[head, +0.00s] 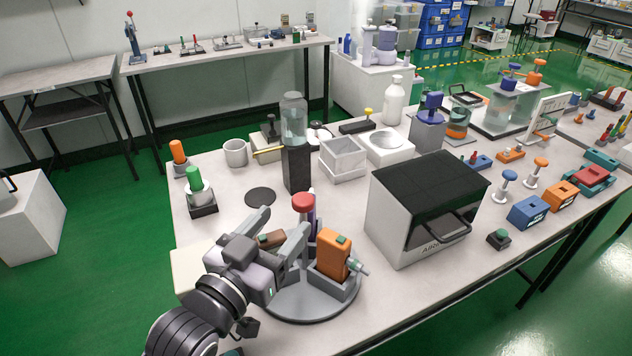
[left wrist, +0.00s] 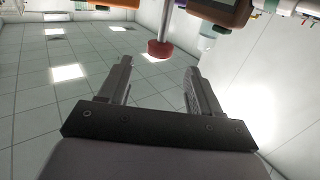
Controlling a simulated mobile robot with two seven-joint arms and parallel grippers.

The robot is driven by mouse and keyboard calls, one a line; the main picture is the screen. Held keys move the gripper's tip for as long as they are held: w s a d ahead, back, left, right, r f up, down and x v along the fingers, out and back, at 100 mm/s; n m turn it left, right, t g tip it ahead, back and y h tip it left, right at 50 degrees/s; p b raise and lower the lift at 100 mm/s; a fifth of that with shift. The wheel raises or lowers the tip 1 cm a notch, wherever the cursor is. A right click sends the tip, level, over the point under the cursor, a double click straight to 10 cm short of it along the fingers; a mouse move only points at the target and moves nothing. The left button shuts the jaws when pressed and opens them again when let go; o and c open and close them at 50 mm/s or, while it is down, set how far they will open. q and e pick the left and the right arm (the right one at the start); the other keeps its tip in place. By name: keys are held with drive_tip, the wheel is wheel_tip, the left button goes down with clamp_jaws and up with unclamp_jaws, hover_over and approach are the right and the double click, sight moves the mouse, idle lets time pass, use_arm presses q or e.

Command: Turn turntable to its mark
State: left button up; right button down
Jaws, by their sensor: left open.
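The turntable (head: 310,307) is a grey round disc near the table's front edge. It carries an orange handheld tester (head: 332,259) in a grey cradle and an upright dark purple post with a red knob (head: 303,201) on top. My left gripper (head: 285,219) is open over the turntable's left rear part, covering some of it. In the left wrist view the red knob (left wrist: 159,48) shows just past the fingertips (left wrist: 158,67), between their lines; I see no contact. I cannot make out the mark. My right gripper is out of view.
A white box with a black top (head: 420,205) stands right of the turntable. Behind are a black stand with a glass jar (head: 293,125), a flat black disc (head: 260,197), and a green-topped holder (head: 199,193). Bare table lies in front of the white box.

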sight(297, 205)
use_arm(q)
drive_tip(key=shift+x, duration=3.8)
drive_tip(key=shift+r, duration=0.1)
clamp_jaws()
